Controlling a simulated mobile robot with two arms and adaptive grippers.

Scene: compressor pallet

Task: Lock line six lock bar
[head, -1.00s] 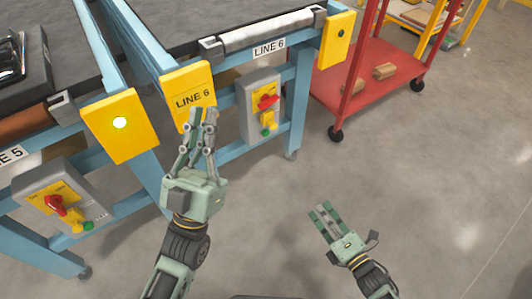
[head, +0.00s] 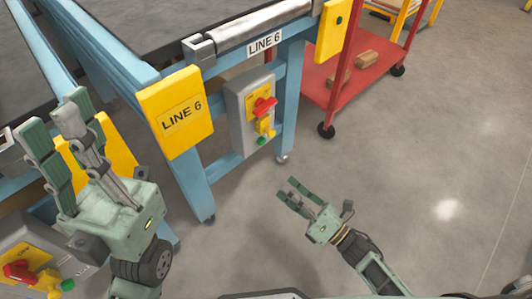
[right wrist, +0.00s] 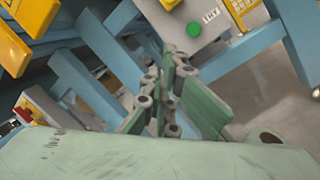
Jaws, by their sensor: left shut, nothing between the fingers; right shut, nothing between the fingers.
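The grey Line 6 switch box (head: 238,115) hangs on the blue frame in the head view. It carries a red rotary handle (head: 264,107), a yellow piece (head: 265,126) below it and a green button (head: 262,141). I cannot tell for sure which part is the lock bar. My left gripper (head: 54,112) is shut and empty at the left, well away from this box. My right gripper (head: 287,190) is shut and empty, below and slightly right of the box, touching nothing. In the right wrist view, its fingers (right wrist: 166,68) point toward blue framework.
Another switch box with a red handle (head: 20,271) stands at the lower left, near my left gripper. A red cart (head: 318,85) is behind at the right. The grey floor (head: 430,170) at right is clear.

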